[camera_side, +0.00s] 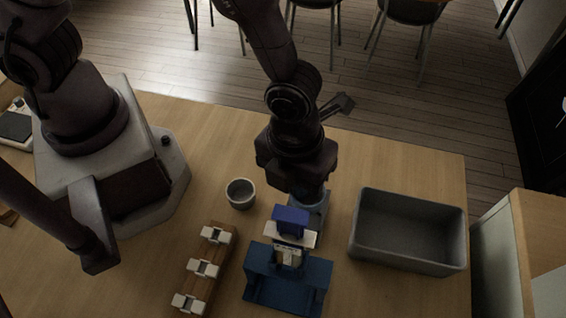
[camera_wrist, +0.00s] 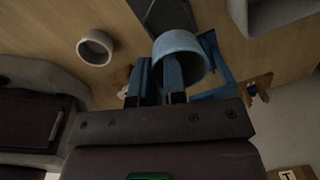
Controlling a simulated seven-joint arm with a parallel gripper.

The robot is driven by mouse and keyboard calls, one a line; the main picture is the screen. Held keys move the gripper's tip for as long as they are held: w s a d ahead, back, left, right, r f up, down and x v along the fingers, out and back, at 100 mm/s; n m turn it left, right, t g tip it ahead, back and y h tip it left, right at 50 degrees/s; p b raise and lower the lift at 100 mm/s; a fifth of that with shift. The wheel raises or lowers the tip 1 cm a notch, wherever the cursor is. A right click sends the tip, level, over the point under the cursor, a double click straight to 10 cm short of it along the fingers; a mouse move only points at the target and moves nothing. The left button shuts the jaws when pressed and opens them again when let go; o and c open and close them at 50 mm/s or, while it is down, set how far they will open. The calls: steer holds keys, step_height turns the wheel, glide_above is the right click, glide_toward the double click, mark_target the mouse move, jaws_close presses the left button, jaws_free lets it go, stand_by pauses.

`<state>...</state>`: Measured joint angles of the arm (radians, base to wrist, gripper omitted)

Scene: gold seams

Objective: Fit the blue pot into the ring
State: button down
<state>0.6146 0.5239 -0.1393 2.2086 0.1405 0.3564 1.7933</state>
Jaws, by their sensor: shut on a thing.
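The blue pot (camera_wrist: 179,41) is pale blue and round, and sits at my fingertips in the wrist view. My gripper (camera_wrist: 160,74) is shut on the pot's wall, with one finger seeming to overlap its opening. In the side view my gripper (camera_side: 303,190) points down just behind the blue stand, and the pot is hard to make out there. A grey round piece with an open top (camera_side: 240,193), perhaps the ring, stands on the table to the left of my gripper. It also shows at upper left in the wrist view (camera_wrist: 95,47), apart from the pot.
A blue stand (camera_side: 288,285) with a dark blue block (camera_side: 290,216) and white piece is close in front of my gripper. A wooden rack (camera_side: 216,262) with white clips lies left. A grey bin (camera_side: 405,256) stands right. Bare table lies between the rack and my base.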

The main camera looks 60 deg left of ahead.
mark_target(295, 205)
steer(key=shift+f+m, duration=0.1)
steer(key=shift+m, duration=0.5)
steer(key=shift+f, duration=2.15)
steer(key=shift+f, duration=1.3)
stand_by(1.0)
steer(key=c, duration=1.1)
jaws_free()
steer(key=shift+a+r, duration=0.2)
steer(key=shift+r, duration=2.3)
